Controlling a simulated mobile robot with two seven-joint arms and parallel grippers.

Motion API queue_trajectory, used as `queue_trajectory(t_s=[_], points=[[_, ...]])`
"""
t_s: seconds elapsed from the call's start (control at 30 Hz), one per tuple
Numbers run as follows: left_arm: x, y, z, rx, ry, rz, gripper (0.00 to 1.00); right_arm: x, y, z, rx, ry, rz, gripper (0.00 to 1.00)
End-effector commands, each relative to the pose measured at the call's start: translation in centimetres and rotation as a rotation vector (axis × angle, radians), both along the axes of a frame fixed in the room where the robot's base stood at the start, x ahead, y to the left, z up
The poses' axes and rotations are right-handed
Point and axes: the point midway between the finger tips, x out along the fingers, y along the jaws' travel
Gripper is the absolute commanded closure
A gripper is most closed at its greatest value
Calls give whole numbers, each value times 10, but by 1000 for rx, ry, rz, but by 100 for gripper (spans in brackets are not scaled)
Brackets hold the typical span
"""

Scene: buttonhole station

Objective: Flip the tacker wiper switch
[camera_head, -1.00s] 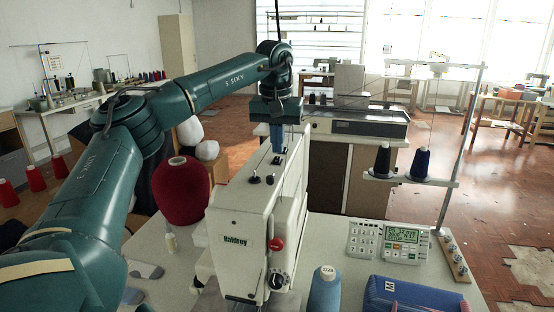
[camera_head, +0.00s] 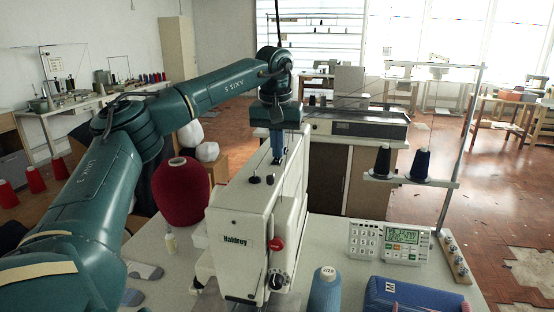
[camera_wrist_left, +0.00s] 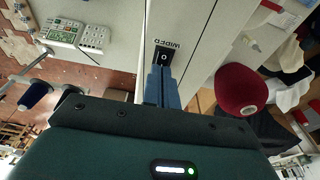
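The white buttonhole machine (camera_head: 240,225) stands on the table in the head view. In the left wrist view a black rocker switch (camera_wrist_left: 168,55) with a wiper label beside it sits on the machine's pale top. My left gripper (camera_head: 278,155) points down over the machine top in the head view. In the left wrist view its blue fingers (camera_wrist_left: 162,70) lie side by side, shut, with nothing visible between them. Their tips are right beside the switch; I cannot tell whether they touch it. My right gripper is in neither view.
A dark red thread cone (camera_head: 181,190) stands left of the machine. A blue cone (camera_head: 325,290), a blue pouch (camera_head: 415,296) and a control panel (camera_head: 390,243) are to its right. A thread stand (camera_head: 455,170) rises at the right. Small black knobs (camera_head: 255,180) sit on the machine top.

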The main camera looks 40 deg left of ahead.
Motion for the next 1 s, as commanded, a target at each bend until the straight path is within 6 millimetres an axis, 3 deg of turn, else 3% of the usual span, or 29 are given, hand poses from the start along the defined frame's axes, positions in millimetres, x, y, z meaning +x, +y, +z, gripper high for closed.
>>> queue_trajectory(t_s=[0.07,0.37,1.0], points=[[-1,0,-2,0,11,0,100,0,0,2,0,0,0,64],[-1,0,23,0,10,0,100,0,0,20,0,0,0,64],[-1,0,67,0,7,0,100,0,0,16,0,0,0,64]])
